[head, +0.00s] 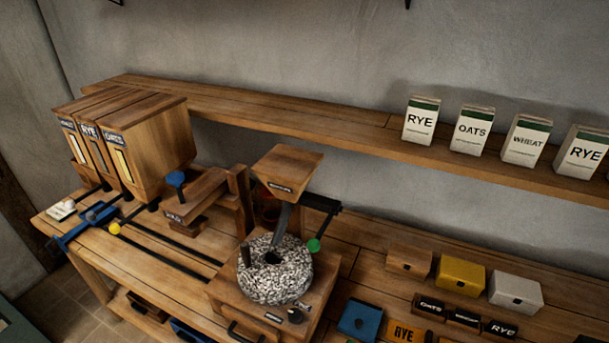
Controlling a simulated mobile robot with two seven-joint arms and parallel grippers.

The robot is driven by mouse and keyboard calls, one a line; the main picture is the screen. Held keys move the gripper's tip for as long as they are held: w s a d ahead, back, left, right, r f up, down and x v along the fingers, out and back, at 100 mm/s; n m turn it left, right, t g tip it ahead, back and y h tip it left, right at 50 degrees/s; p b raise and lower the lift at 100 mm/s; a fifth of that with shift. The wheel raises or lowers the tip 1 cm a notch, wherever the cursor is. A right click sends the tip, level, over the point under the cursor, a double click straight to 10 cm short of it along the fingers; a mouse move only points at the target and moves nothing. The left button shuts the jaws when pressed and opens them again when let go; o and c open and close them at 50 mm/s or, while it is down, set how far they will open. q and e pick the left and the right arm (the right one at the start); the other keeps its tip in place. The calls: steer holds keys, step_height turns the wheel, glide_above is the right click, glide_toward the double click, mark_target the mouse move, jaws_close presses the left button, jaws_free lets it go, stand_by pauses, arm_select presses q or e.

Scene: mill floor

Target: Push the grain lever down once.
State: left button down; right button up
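No lever in view has a readable "grain" label, so I cannot tell which one is the grain lever. A dark lever with a green knob (314,245) sticks out to the right of the stone mill (274,272), below the wooden hopper (287,172). At the left, short dark levers come out under the grain bins (150,135); one yellow knob (115,228) shows in front of them. A blue knob (175,178) stands on the wooden press-like block (196,195). Neither of my grippers is in view.
A blue frame (75,234) sits on dark rails at the bench's left end. The wall shelf (330,120) holds several labelled cartons (420,121). Small coloured boxes (460,275) and label blocks (430,306) fill the right. Some bare bench lies between rails and mill.

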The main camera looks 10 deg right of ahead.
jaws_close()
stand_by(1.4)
